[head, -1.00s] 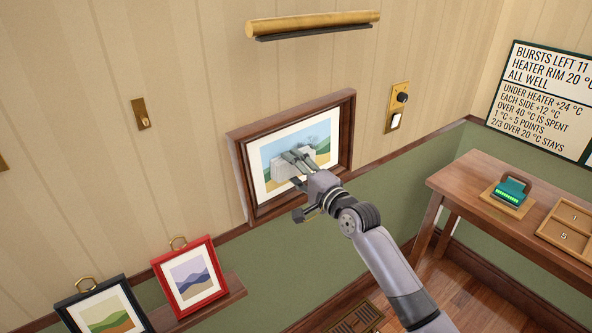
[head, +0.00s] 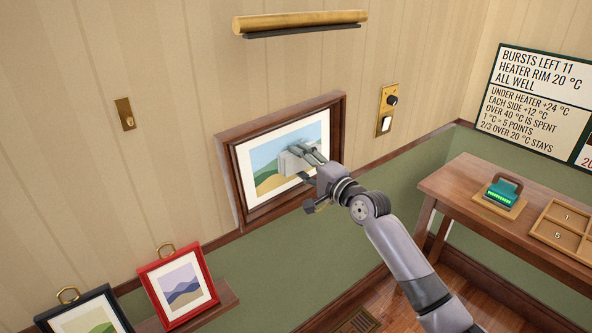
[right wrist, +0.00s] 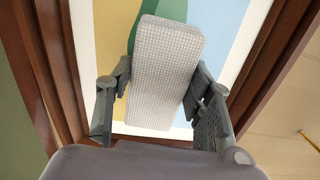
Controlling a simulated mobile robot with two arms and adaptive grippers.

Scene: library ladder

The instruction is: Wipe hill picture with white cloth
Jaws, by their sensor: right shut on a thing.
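The hill picture (head: 262,155) hangs on the wall in a brown wooden frame, with a cream mount around blue sky and green and yellow hills. My right gripper (head: 305,158) is over the picture, its fingers shut on the white cloth (head: 290,163). The cloth is a pale, finely checked pad. In the right wrist view the cloth (right wrist: 165,75) sits between both fingers and covers the middle of the picture. It lies at or very near the picture surface; I cannot tell whether it touches. My left gripper is not in view.
A brass lamp (head: 300,21) is above the picture. A switch plate (head: 388,110) is to its right. A red-framed picture (head: 180,286) and a dark-framed one (head: 88,318) stand on a low shelf (head: 225,300). A wooden table (head: 455,183) is at right.

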